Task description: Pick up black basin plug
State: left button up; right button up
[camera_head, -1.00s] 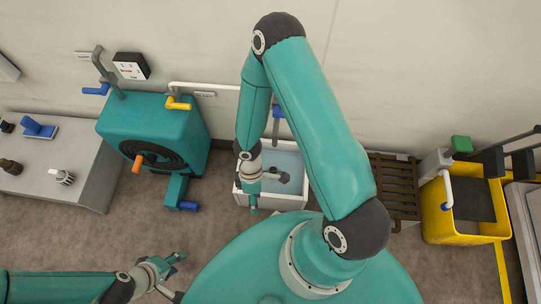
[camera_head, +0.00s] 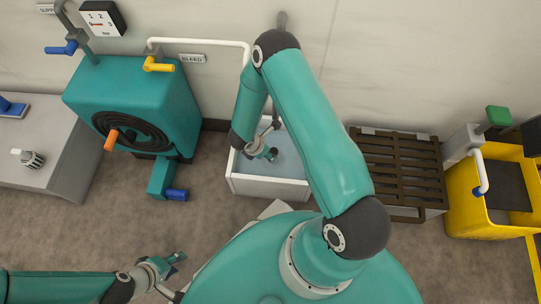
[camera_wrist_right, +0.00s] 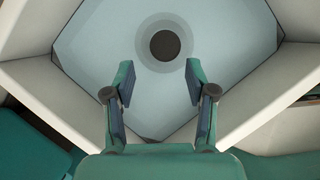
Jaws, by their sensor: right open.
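The black basin plug (camera_wrist_right: 165,45) is a dark round disc on the pale blue basin floor, inside a lighter ring, in the right wrist view. My right gripper (camera_wrist_right: 160,76) is open and empty there, with the plug just beyond and between its fingertips. In the head view the white-walled basin (camera_head: 268,188) stands by the wall, partly hidden by my right arm. My right gripper (camera_head: 268,154) points down into it; I cannot clearly tell the plug from the gripper there. My left gripper (camera_head: 178,265) is low, away from the basin, and looks open and empty.
A teal machine with a hose reel (camera_head: 165,95) stands left of the basin. A brown slatted rack (camera_head: 400,170) and a yellow bin (camera_head: 465,215) stand right. A white pipe (camera_head: 215,43) runs along the wall. Basin walls (camera_wrist_right: 55,85) flank my right gripper closely.

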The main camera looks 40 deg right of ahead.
jog(key=b+x, duration=0.1)
jog(key=x, duration=0.1)
jog(key=b+x, duration=0.1)
jog(key=x, duration=0.2)
jog(key=b+x, duration=0.1)
jog(key=x, duration=0.2)
jog(key=shift+s, duration=0.4)
jog(key=shift+r, duration=0.1)
grip_shut()
